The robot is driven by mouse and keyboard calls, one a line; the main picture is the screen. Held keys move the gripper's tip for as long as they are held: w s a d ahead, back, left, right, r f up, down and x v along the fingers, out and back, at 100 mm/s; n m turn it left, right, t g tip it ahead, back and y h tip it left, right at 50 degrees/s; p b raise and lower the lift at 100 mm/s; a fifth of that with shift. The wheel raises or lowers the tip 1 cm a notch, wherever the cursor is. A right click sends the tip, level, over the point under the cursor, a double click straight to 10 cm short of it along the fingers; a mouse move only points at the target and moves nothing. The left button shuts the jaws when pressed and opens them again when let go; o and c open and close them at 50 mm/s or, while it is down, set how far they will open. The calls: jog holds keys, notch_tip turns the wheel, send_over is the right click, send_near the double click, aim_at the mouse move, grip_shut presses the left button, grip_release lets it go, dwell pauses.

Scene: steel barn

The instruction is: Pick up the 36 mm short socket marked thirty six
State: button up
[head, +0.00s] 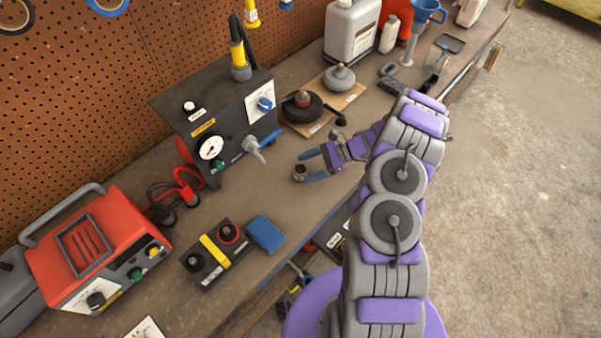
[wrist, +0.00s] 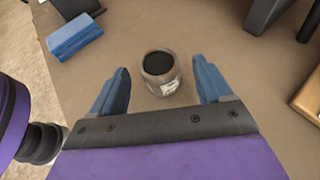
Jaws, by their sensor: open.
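A short grey metal socket (wrist: 160,74) with a dark round opening stands upright on the bench, seen in the wrist view. A small white label is on its side, too small to read. My gripper (wrist: 160,85) is open, with one blue finger on each side of the socket and a gap on both sides. In the head view, my gripper (head: 309,166) reaches low over the bench, its fingertips beside the socket. I cannot tell how high the fingers are above the bench top.
A blue block (head: 265,234) lies near the bench's front edge, by a black box with a yellow strip (head: 212,259). A dark gauge unit (head: 225,125) stands behind the socket. A wooden board (head: 350,97) lies beyond. Bare bench (head: 275,200) surrounds the socket.

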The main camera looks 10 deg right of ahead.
jog(key=shift+x, duration=0.85)
jog(key=shift+d, duration=0.1)
jog(key=c, duration=1.3)
